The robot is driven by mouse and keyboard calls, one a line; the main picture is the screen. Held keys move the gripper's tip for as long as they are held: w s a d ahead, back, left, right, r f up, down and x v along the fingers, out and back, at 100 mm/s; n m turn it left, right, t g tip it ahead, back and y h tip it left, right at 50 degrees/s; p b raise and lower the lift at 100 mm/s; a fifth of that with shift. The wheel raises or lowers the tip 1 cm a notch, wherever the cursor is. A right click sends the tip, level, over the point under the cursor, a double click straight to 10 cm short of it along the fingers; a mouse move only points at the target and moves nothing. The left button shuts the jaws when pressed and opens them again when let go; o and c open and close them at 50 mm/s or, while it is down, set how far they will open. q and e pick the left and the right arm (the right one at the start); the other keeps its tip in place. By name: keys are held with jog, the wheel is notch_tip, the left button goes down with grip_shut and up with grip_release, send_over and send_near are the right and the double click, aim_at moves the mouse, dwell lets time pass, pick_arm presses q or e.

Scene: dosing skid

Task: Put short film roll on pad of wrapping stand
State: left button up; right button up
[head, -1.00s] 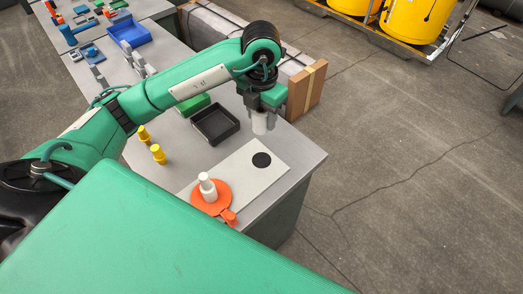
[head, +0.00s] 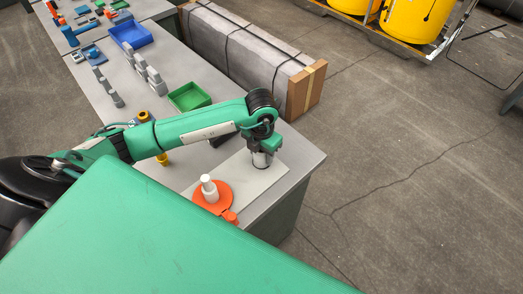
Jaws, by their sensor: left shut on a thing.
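My left gripper (head: 263,151) points down over the light grey plate of the wrapping stand (head: 233,182). It is shut on the short film roll (head: 261,160), a pale cylinder mostly hidden by the fingers. The roll is upright, right over the spot of the black round pad, which the gripper and roll now cover. I cannot tell whether the roll touches the pad. An orange disc (head: 221,205) with a white peg (head: 208,185) stands at the plate's near left end. My right gripper is not in view.
A green tray (head: 189,97), grey brackets (head: 150,76) and a blue bin (head: 130,33) stand farther back on the bench. A long wrapped crate (head: 240,50) lies beside the bench. The plate's right end is clear.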

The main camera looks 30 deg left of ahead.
pick_arm(q)
jog(key=shift+f, duration=0.15)
jog(key=o, duration=1)
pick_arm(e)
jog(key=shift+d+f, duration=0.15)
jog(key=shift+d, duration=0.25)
